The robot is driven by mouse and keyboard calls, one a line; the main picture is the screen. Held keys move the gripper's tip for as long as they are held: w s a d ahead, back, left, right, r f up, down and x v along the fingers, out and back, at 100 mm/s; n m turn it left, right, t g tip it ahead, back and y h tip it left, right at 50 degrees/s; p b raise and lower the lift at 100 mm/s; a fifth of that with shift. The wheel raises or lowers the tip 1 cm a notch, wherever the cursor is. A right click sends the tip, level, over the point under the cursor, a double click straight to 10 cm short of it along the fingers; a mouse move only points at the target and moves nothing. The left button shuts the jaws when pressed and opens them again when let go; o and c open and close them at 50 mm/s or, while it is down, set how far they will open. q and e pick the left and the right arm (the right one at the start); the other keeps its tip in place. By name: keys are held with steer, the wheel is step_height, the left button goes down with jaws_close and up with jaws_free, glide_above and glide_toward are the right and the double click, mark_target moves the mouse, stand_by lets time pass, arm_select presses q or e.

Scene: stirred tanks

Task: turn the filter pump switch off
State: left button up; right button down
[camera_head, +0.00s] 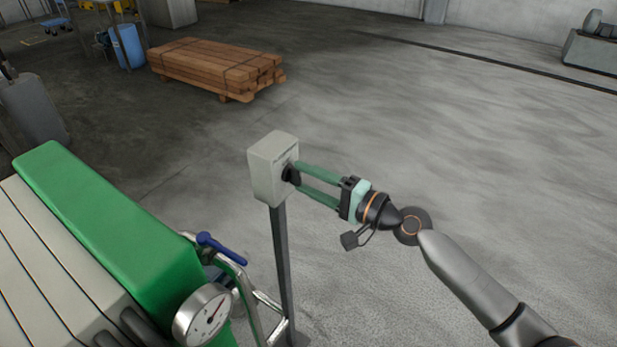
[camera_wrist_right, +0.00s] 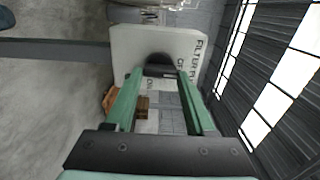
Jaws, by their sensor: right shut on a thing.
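The filter pump switch is a light grey box (camera_head: 272,168) on a dark post, with a black knob (camera_head: 290,173) on its face. My right gripper (camera_head: 296,174) reaches the box from the right, its green fingers at the knob. In the right wrist view the box (camera_wrist_right: 130,42) shows sideways with partly readable lettering that begins "FILTER". There the black knob (camera_wrist_right: 160,64) sits between the tips of my right gripper (camera_wrist_right: 162,78), which is shut on it. The fingers partly cover the lettering and the knob's setting cannot be read. My left gripper is in neither view.
A green and cream filter press (camera_head: 110,225) stands at the left, with a round gauge (camera_head: 203,312) and a blue-handled valve (camera_head: 220,247) close to the post (camera_head: 282,260). A timber stack (camera_head: 215,68) lies behind.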

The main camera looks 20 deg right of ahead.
stand_by(0.4)
steer(key=shift+c, duration=1.2)
jaws_free()
arm_select(q)
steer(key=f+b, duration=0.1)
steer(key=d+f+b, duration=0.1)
steer(key=b, duration=0.1)
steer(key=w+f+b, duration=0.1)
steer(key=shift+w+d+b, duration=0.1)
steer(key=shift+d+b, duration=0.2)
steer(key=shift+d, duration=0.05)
arm_select(e)
steer(key=v, duration=1.2)
steer(key=shift+s, duration=0.15)
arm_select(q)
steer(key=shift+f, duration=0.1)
arm_select(e)
steer(key=shift+d, duration=0.2)
